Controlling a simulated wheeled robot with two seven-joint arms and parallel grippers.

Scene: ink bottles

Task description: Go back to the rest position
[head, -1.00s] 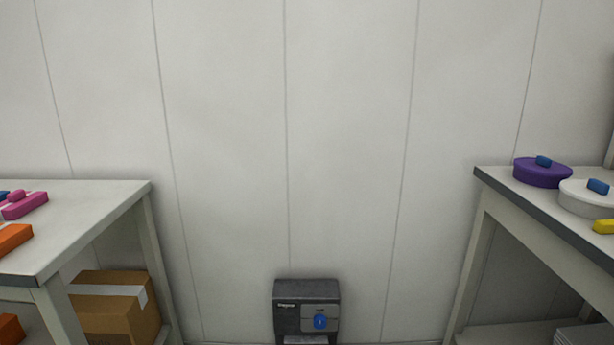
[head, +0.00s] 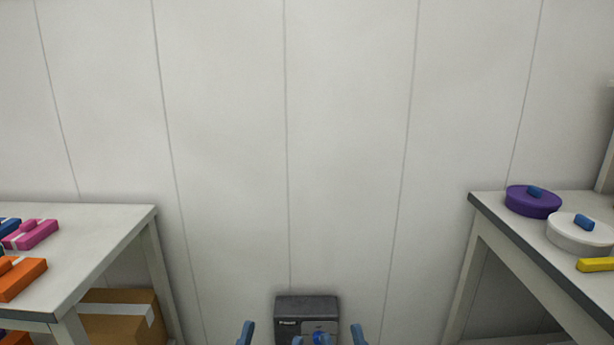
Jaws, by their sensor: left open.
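My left gripper (head: 271,337) shows at the bottom edge of the head view as two blue fingertips set apart, with nothing seen between them. My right gripper (head: 340,337) is just right of it. One blue fingertip of it shows clearly; its other finger is hard to tell from the blue knob behind. Both are low in front of a dark grey machine (head: 306,305), away from both tables. The arms and gripper bodies are out of view.
The left table (head: 105,232) bears pink, orange and blue blocks, with a cardboard box (head: 118,318) underneath. The right table (head: 570,262) bears a purple round container (head: 533,203), a white one (head: 578,235) and a yellow block (head: 597,265).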

